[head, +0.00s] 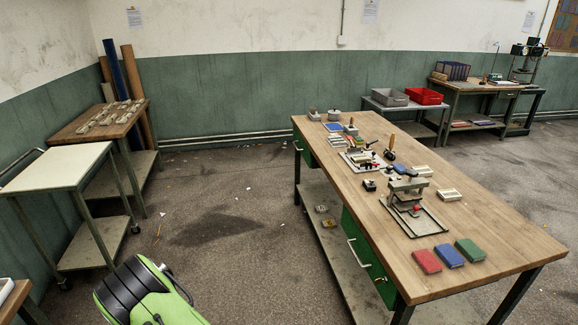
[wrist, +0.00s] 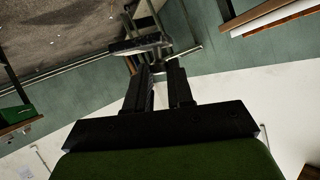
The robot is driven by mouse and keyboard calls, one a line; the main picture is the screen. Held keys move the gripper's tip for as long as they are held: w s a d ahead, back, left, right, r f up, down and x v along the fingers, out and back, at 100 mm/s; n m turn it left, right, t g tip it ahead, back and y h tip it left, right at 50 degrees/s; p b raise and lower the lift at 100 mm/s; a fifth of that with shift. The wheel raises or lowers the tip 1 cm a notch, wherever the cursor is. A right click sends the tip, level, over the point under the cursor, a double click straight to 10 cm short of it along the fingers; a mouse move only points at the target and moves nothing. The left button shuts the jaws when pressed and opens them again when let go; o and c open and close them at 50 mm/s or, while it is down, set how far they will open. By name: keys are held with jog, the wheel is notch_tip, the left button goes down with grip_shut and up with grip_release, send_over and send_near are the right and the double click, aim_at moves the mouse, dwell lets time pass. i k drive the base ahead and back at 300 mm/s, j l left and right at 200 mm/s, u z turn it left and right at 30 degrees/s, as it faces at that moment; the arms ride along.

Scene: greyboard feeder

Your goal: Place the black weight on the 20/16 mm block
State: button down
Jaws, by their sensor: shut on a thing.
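My gripper (wrist: 157,78) shows in the wrist view, its two black fingers shut with a narrow gap between them. A dark thing with a grey part (wrist: 138,45) is at the fingertips; it looks like the black weight, but its shape is hard to make out. The gripper is out of sight in the head view, where only my green arm shows at the bottom left. I cannot pick out the 20/16 mm block: the small pieces on the long workbench (head: 342,160) are too small to read. My gripper is away from that bench.
The long bench holds a press-like stand (head: 407,190), red (head: 427,261), blue (head: 449,255) and green (head: 470,249) blocks. A cream-topped trolley (head: 48,169) and a wooden table (head: 85,122) stand left. Red (head: 424,96) and grey bins stand at the back. Floor between is mostly clear.

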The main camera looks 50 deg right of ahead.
aim_at(360, 157)
jog(key=i+l+z, duration=0.25)
jog(key=i+z, duration=1.15)
jog(key=i+j, duration=0.05)
